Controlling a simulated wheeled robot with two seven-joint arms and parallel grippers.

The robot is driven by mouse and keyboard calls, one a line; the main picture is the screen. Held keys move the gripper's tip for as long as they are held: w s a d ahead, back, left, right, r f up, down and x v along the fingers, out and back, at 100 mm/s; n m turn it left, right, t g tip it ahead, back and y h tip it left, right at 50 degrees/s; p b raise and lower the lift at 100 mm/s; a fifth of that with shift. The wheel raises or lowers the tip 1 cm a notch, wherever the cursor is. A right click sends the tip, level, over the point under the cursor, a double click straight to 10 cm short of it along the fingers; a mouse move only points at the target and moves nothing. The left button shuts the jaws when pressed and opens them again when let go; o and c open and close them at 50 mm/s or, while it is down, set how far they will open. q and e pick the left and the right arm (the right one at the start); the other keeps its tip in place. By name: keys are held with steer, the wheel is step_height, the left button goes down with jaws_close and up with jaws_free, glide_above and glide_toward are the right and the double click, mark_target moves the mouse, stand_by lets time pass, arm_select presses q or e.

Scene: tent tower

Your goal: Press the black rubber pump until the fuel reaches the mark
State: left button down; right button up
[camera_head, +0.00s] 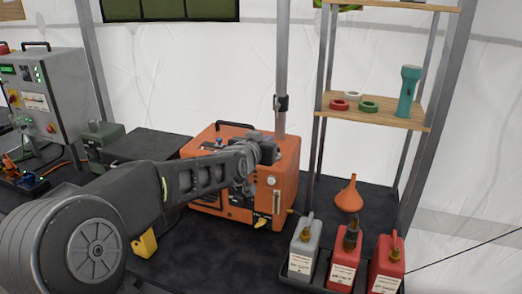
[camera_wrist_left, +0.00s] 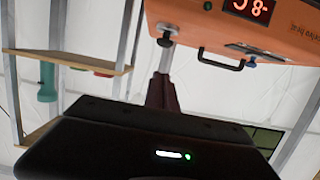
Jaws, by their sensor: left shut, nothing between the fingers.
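The orange machine (camera_head: 285,165) stands on the dark table, with a black handle on top. A narrow upright gauge (camera_head: 277,202) shows on its front right side, too small to read a fuel level or mark. My left arm reaches in from the left, and its gripper (camera_head: 243,186) is shut and empty in front of the machine's front face, hiding part of it. In the left wrist view, the shut fingers (camera_wrist_left: 163,88) point toward the orange machine (camera_wrist_left: 205,30), which appears upside down with a red display. I cannot make out the black rubber pump. My right gripper is not in view.
A tray (camera_head: 297,277) of one grey and two red fuel cans (camera_head: 343,262) stands at the front right. An orange funnel (camera_head: 348,196) sits behind them. A grey control box (camera_head: 40,90) is at left. A metal pole (camera_head: 282,60) rises behind the machine.

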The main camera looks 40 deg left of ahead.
arm_select(q)
steer(key=shift+b+v, duration=0.5)
steer(key=shift+v, duration=1.85)
steer(key=shift+r, duration=0.1)
